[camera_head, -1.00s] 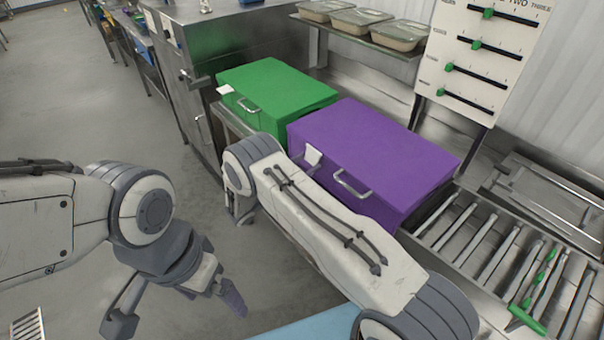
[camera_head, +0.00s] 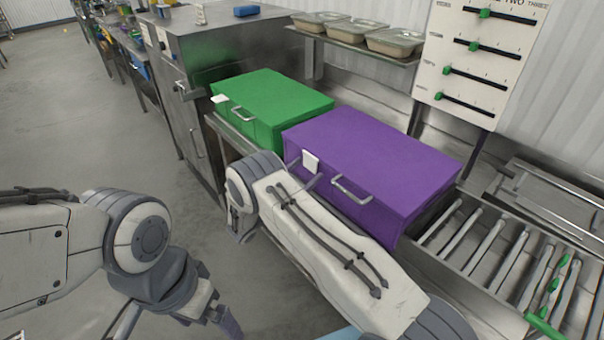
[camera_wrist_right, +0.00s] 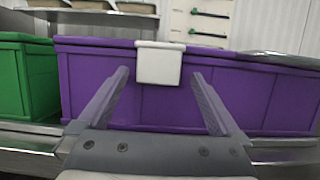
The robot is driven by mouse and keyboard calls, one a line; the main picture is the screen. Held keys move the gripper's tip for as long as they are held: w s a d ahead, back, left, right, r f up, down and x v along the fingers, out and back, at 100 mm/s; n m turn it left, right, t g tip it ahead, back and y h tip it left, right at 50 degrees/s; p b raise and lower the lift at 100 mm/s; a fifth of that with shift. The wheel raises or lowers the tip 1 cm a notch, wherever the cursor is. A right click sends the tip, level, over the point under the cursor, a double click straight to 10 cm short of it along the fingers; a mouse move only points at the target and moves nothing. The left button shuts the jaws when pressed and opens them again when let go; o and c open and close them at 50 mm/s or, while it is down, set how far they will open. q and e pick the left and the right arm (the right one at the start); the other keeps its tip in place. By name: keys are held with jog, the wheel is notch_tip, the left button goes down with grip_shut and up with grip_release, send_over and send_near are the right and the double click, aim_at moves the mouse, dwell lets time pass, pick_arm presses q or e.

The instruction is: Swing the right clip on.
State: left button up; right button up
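A purple box (camera_head: 380,150) with a closed lid stands on the metal counter. A white clip (camera_head: 311,161) is on its front, left of the metal handle (camera_head: 352,190). In the right wrist view the clip (camera_wrist_right: 159,65) lies over the lid's rim, hanging down the front; I cannot tell whether it is latched. My right gripper (camera_wrist_right: 161,76) is open, its fingers spread on either side of the clip, with nothing held. In the head view my right arm hides most of it. My left gripper (camera_head: 178,322) is open and empty over the floor, cut off by the bottom edge.
A green box (camera_head: 272,105) with a small white clip (camera_head: 220,98) stands to the left. Lidded trays (camera_head: 355,27) sit on a shelf behind. A slider panel (camera_head: 478,62) and a rack of bars (camera_head: 486,245) are at right. Floor at left is clear.

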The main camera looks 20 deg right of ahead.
jog(key=b+v, duration=0.4)
jog(key=v, duration=0.6)
jog(key=shift+a, duration=0.25)
jog(key=p+x, duration=0.3)
jog(key=x, duration=0.6)
jog(key=shift+d+r+p, duration=0.1)
jog(key=shift+p, duration=0.25)
jog(key=shift+w+d+r, duration=0.1)
jog(key=shift+w+d, duration=0.15)
jog(key=shift+d, duration=0.3)
